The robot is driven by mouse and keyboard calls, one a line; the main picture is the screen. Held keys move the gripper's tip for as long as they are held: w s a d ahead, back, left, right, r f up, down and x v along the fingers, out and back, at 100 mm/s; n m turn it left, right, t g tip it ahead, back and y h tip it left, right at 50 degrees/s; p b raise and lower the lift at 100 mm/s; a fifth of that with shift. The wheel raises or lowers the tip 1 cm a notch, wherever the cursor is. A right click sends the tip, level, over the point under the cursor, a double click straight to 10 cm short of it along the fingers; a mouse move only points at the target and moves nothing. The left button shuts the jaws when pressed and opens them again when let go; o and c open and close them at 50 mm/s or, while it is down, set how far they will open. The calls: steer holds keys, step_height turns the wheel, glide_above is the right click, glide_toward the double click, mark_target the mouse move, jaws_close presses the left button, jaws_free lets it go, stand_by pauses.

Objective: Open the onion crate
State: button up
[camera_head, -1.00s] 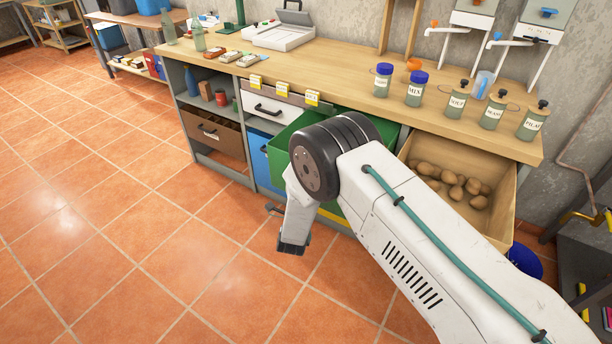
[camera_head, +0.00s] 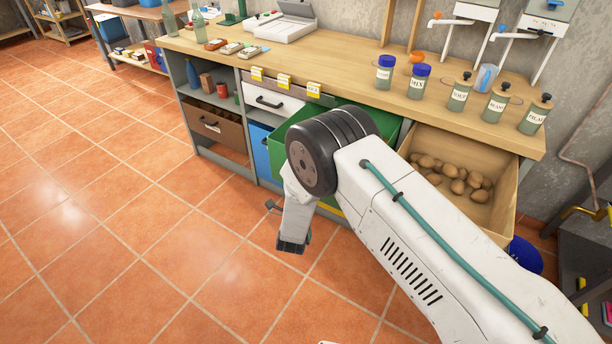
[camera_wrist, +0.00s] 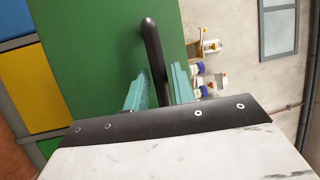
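A green crate (camera_head: 281,144) under the counter is pulled part way out. Its inside is mostly hidden behind my arm, so I cannot see what it holds, and no onion label is readable. In the wrist view its green front (camera_wrist: 95,60) carries a black bar handle (camera_wrist: 151,40). My gripper (camera_wrist: 160,80) has its teal fingers close on either side of this handle and appears shut on it.
The wooden counter (camera_head: 350,88) bears jars (camera_head: 460,92) on the right and a white device (camera_head: 285,35) further left. A white drawer (camera_head: 288,103) and a brown crate (camera_head: 215,128) are shut. The tiled floor (camera_head: 150,240) in front is clear. A blue bin (camera_head: 525,255) stands at right.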

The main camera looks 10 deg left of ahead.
steer(key=s+f, duration=0.1)
steer(key=s, duration=0.5)
steer(key=shift+s+d, duration=0.15)
steer(key=shift+d, duration=0.1)
